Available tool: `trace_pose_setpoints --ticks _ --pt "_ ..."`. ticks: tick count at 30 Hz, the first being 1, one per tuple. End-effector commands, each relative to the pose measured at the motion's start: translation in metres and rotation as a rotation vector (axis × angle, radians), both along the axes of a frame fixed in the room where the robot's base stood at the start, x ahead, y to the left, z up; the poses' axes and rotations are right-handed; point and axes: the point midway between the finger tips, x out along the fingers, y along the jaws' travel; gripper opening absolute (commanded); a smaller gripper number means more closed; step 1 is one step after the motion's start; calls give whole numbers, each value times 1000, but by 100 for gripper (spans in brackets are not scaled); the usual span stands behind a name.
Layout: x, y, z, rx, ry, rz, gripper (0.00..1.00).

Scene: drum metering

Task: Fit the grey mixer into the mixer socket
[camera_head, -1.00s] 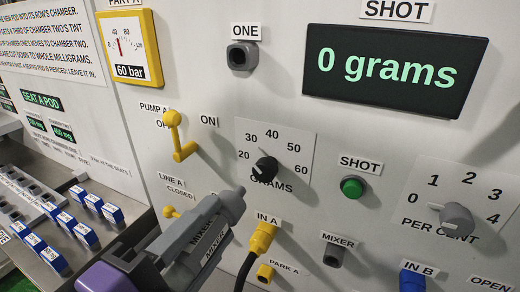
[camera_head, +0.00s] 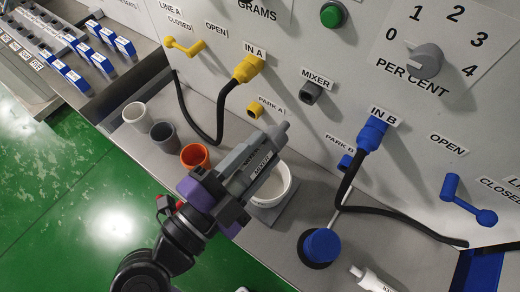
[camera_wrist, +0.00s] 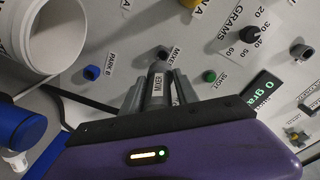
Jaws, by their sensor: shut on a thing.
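The grey mixer (camera_head: 264,162), a labelled cylinder with a narrower nose, is held in my gripper (camera_head: 236,186), which is shut on it. Its nose points up and right toward the panel in the head view. The mixer socket (camera_head: 311,92) is a dark grey port under the MIXER label on the panel, above and right of the mixer's nose and apart from it. In the wrist view the mixer (camera_wrist: 158,88) sits between the fingers of my gripper (camera_wrist: 158,95), its tip near the socket (camera_wrist: 163,53); contact there cannot be told.
A white tub (camera_head: 284,188) stands behind the mixer on the steel bench. A yellow plug (camera_head: 248,68) with a black hose is in IN A, and a blue plug (camera_head: 372,132) in IN B. White, grey and orange cups (camera_head: 195,156) stand left of the mixer. A blue-capped item (camera_head: 320,246) stands right.

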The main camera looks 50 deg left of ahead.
Motion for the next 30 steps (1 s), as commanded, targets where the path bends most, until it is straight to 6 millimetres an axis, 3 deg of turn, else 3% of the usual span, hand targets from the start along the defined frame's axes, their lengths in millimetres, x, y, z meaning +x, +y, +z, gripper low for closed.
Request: trace_pose_setpoints --ticks 22,30 --pt "0 0 -4 -24 -8 5 0" --pt "26 6 -1 -24 -8 2 0"
